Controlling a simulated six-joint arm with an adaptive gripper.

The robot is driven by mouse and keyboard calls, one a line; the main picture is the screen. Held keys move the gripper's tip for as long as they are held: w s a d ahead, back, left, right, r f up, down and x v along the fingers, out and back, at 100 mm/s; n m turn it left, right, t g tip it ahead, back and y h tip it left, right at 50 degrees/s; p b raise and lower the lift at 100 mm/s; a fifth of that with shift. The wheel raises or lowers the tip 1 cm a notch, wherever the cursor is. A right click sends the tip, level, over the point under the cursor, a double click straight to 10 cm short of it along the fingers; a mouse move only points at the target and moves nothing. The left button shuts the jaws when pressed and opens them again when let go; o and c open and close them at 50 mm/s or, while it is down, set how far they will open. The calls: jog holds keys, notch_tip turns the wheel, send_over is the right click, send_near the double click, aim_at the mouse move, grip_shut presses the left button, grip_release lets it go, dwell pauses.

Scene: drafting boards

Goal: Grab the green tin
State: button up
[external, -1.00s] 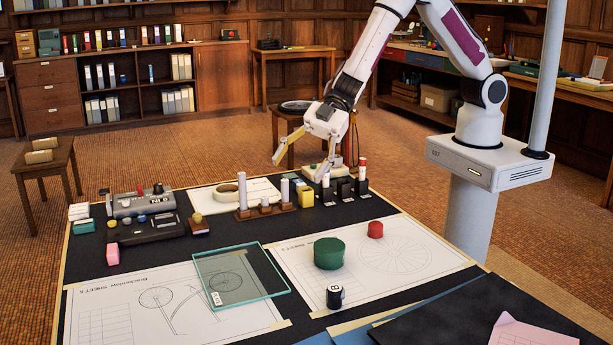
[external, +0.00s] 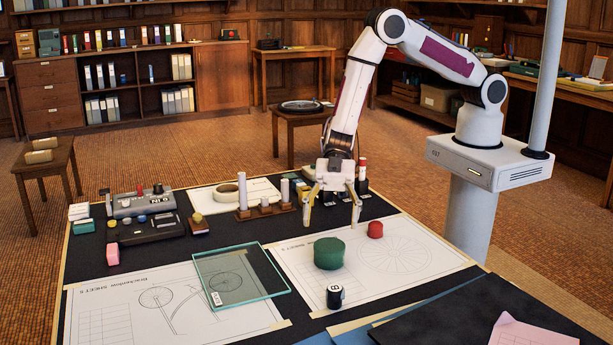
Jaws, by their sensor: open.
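The green tin (external: 329,254) is a short, wide round tin standing on the right-hand drawing sheet (external: 292,264). My gripper (external: 331,226) is open and empty, its two fingers pointing down. In the picture it is just above and behind the tin, apart from it. No part of the tin is hidden.
A glass plate (external: 240,275) lies to the left. Wooden holders with white cylinders (external: 265,210) stand behind left.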

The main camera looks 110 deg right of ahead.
aim_at(330, 244)
jog(key=shift+x, duration=1.3)
jog(key=shift+s+f+x, duration=0.1)
jog(key=shift+f+x, duration=0.05)
jog(key=shift+x, duration=1.15)
jog(key=shift+s+f+x, duration=0.1)
jog(key=shift+f+x, duration=0.05)
jog(key=shift+x, duration=1.15)
jog(key=c, duration=1.3)
